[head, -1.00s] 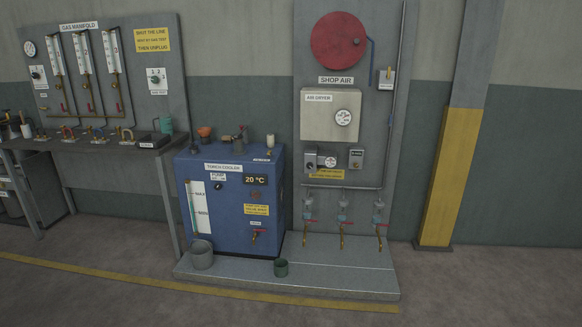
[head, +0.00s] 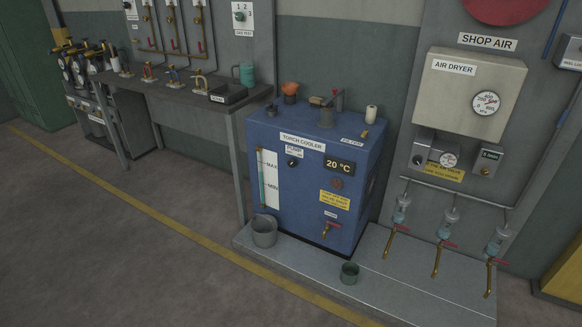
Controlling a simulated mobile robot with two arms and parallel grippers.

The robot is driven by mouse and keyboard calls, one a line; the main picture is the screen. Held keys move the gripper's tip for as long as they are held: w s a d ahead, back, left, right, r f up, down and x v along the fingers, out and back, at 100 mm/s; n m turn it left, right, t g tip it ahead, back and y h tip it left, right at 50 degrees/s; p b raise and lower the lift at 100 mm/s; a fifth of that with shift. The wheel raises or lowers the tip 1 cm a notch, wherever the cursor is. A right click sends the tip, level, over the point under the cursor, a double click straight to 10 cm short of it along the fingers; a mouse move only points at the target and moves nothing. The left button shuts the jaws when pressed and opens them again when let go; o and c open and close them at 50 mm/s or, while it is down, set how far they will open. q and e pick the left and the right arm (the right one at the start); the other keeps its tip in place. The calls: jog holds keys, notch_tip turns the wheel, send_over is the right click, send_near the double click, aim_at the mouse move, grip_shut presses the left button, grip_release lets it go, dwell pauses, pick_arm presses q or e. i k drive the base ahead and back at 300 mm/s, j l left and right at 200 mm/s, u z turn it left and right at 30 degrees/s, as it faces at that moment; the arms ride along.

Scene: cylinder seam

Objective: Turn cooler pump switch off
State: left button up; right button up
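The blue torch cooler (head: 308,190) stands on a low grey plinth in the middle of the head view. Its pump switch (head: 293,162) is a small dark round knob under the PUMP label (head: 294,151), left of the 20 °C display (head: 339,165). The knob's setting is too small to read. Neither of my grippers is in view.
A grey bucket (head: 264,231) and a small green cup (head: 349,272) stand on the plinth (head: 300,255) in front of the cooler. A workbench (head: 185,100) is to the left. The shop air panel with red-handled valves (head: 446,245) is to the right. The floor in front is clear.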

aim_at(291, 162)
jog(key=i+j, duration=0.2)
jog(key=i, duration=0.15)
jog(key=i+j, duration=0.2)
jog(key=i, duration=0.2)
jog(key=i+j, duration=0.25)
jog(key=i+u, duration=0.05)
jog(key=i, duration=0.05)
